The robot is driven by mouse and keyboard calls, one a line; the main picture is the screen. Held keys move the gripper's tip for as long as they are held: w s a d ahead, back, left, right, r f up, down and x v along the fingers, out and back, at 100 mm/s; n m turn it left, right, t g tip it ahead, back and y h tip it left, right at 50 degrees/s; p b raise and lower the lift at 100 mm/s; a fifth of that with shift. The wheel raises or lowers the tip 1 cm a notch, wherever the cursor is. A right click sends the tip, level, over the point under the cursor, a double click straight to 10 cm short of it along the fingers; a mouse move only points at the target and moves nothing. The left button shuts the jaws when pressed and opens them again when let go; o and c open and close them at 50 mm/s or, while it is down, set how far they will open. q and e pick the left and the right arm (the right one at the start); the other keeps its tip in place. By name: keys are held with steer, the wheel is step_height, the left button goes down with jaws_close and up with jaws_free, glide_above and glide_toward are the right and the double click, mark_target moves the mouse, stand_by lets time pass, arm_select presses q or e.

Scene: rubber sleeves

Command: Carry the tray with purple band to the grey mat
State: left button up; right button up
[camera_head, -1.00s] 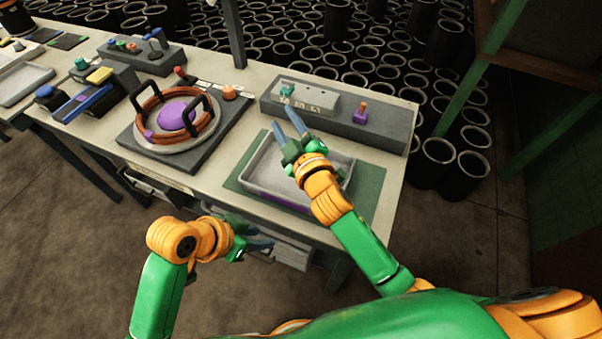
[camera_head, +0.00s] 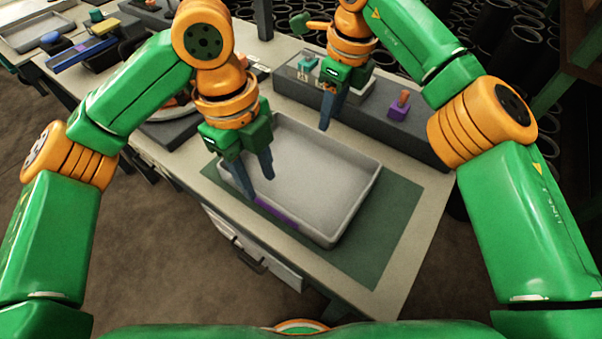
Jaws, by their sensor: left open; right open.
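The grey tray (camera_head: 310,185) is a shallow rectangle lying on a green mat (camera_head: 392,225). Its purple band (camera_head: 277,212) shows on the near left wall. My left gripper (camera_head: 258,188) is open, pointing down at that wall beside the band; its fingers appear to straddle the rim, but contact is unclear. My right gripper (camera_head: 327,124) is open and points down at the tray's far wall; its second finger is largely hidden. The tray looks empty and level. I cannot make out a clear grey mat; a dark base (camera_head: 165,137) at left is partly hidden by my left arm.
A grey block (camera_head: 425,140) with a purple knobbed piece (camera_head: 399,106) stands just behind the tray. A blue bar (camera_head: 80,54) and another pale tray (camera_head: 35,38) lie at the far left. A drawer handle (camera_head: 250,260) juts from the table's front.

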mark_target(268, 200)
arm_select(q)
steer(key=shift+f, duration=0.1)
arm_select(e)
steer(key=shift+f, duration=0.15)
arm_select(q)
steer(key=f, duration=0.4)
steer(key=d+f, duration=0.1)
steer(key=f, duration=0.2)
steer(key=shift+s, duration=0.15)
arm_select(e)
steer(key=f, duration=0.7)
steer(key=shift+w+a, duration=0.3)
steer(key=shift+w, duration=0.05)
arm_select(q)
jaws_close()
arm_select(e)
jaws_close()
arm_select(q)
steer(key=shift+r, duration=0.1)
arm_select(e)
steer(key=shift+r, duration=0.1)
